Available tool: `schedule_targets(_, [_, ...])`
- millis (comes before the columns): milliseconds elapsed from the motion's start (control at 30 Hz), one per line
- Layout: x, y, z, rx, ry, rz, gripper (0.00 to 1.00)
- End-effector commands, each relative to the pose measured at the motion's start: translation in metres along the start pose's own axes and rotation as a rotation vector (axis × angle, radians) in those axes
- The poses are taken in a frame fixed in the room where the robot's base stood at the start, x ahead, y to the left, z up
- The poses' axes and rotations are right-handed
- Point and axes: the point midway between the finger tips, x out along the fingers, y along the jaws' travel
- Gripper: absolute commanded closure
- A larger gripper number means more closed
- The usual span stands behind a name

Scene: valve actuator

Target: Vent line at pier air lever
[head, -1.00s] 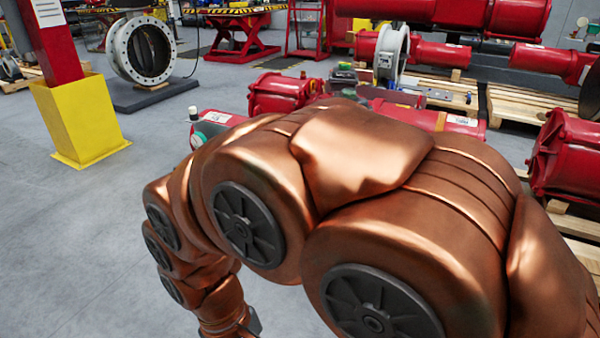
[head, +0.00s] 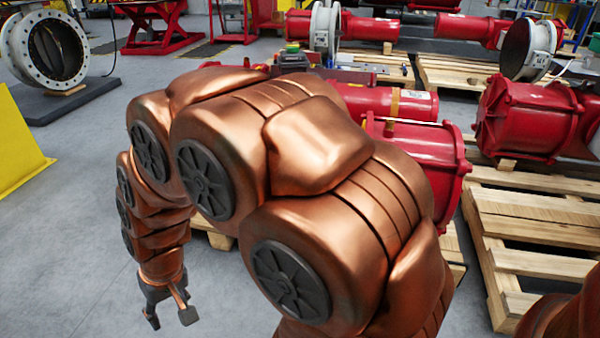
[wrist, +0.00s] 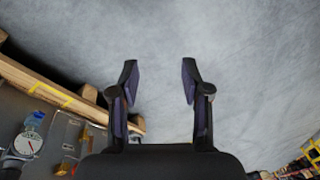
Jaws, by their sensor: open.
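My gripper (head: 171,317) hangs low over the grey floor at the lower left of the head view, fingers down. In the wrist view my gripper (wrist: 160,74) is open and empty, with only bare floor between its fingers. A round white gauge (wrist: 29,145) and a small blue fitting (wrist: 35,119) show at the lower left of the wrist view, well apart from the fingers. I cannot make out an air lever in either view. My arm hides part of the red actuator (head: 385,102) behind it.
A wooden pallet (head: 530,208) and a red cylinder (head: 525,118) stand at the right. A wooden edge (wrist: 50,92) runs left of my fingers. A flanged ring valve (head: 48,50) and a yellow post base (head: 18,145) are at the left. The floor at lower left is clear.

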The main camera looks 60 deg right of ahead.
Motion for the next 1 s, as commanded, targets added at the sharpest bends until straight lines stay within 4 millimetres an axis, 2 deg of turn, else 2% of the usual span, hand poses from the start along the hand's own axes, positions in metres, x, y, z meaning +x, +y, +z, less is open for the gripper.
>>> schedule_targets(33, [0.010,0.002,-0.026,0.041,0.054,-0.015,0.53])
schedule_targets(100, [0.018,0.007,-0.064,0.097,0.151,-0.030,0.53])
schedule_targets(267, [0.034,0.036,-0.144,0.240,0.360,-0.031,0.53])
schedule_targets(367, [0.040,0.067,-0.187,0.336,0.489,-0.009,0.53])
schedule_targets(500, [0.047,0.123,-0.236,0.472,0.664,0.056,0.53])
schedule_targets(600, [0.048,0.172,-0.261,0.566,0.787,0.127,0.53])
schedule_targets(733, [0.046,0.242,-0.278,0.678,0.940,0.252,0.53])
schedule_targets(867, [0.042,0.314,-0.277,0.777,1.077,0.409,0.53])
schedule_targets(1000, [0.034,0.387,-0.255,0.856,1.206,0.616,0.53])
